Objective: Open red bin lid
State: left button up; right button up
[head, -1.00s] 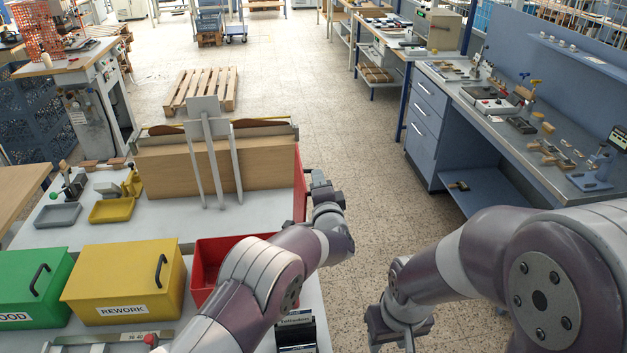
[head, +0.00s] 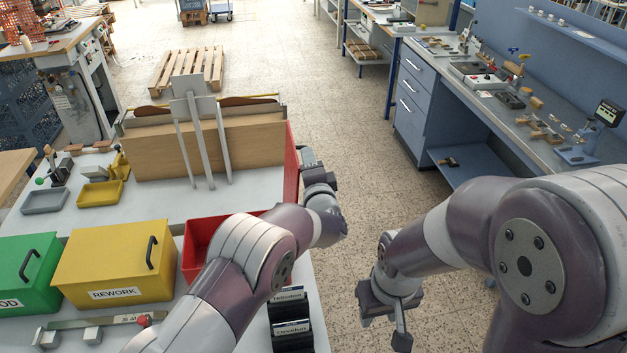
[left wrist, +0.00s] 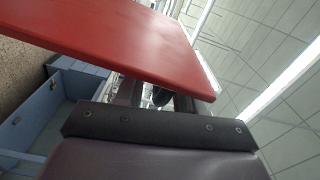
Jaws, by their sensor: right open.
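The red bin (head: 192,261) stands right of the yellow bin, its top open and its inside partly showing; my left arm hides much of it. A red panel, seemingly its lid (head: 292,163), stands upright beside the wooden board. It fills the upper part of the left wrist view (left wrist: 125,35). My left gripper (head: 312,160) is just right of this panel, close to it. Its fingers are partly hidden behind the panel in the wrist view, so its grip is unclear. My right gripper (head: 385,318) is open and empty above the floor.
A yellow REWORK bin (head: 105,265) and a green bin (head: 25,270) stand closed at left. The wooden board (head: 205,150) with grey metal bars stands behind. Dark labelled boxes (head: 291,325) sit near the front edge. A blue workbench (head: 425,100) is at right; floor between is clear.

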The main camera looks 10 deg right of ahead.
pick_arm(q)
jog(key=s+b, duration=0.3)
jog(key=s, duration=0.8)
jog(key=shift+b, duration=0.35)
jog(key=shift+f, duration=0.1)
